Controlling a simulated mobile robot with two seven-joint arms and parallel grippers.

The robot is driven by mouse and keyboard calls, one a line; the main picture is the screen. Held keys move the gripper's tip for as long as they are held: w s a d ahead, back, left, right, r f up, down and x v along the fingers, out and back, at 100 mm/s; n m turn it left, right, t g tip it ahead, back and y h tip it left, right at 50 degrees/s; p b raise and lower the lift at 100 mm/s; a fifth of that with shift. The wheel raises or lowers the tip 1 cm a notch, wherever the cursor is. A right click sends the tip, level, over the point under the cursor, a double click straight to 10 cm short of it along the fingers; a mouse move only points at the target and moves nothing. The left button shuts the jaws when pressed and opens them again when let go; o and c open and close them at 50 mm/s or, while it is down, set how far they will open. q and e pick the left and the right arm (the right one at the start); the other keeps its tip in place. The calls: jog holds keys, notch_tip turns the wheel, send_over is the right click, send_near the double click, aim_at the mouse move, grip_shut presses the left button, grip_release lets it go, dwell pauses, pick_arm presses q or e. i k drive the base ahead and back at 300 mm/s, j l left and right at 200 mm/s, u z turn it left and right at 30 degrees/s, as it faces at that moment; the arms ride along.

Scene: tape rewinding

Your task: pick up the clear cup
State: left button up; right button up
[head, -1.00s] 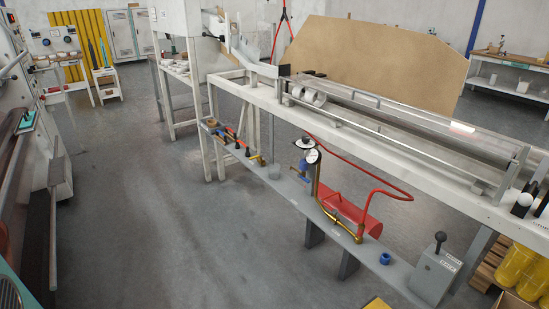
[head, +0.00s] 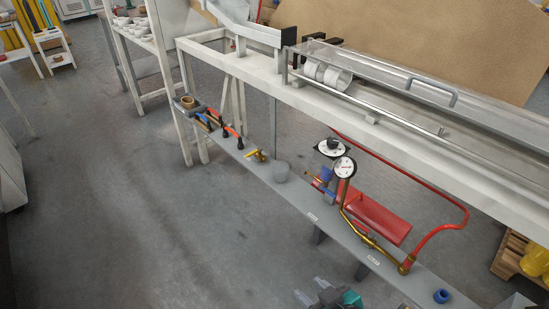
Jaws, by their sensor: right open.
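The clear cup (head: 281,171) stands upright on the low grey shelf (head: 313,207), between the yellow-handled brass valve and the pressure gauges. It looks translucent grey and nothing touches it. My right gripper (head: 311,290) comes in at the bottom edge of the head view, in front of the shelf. Its grey fingers are apart and empty, well short of the cup. Much of the right arm is cut off by the frame. My left gripper is not in view.
A brass valve (head: 256,155) and red- and blue-handled tools lie left of the cup. The white machine frame (head: 262,78) runs above and behind the shelf. Open floor lies in front.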

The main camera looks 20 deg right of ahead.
aim_at(280, 169)
jog(key=i+j+z, duration=1.15)
jog(key=j+z, duration=0.15)
jog(key=j, duration=0.2)
jog(key=j+z, duration=0.1)
jog(key=j, duration=0.35)
jog(key=i+j+z, duration=0.1)
jog(key=j, duration=0.35)
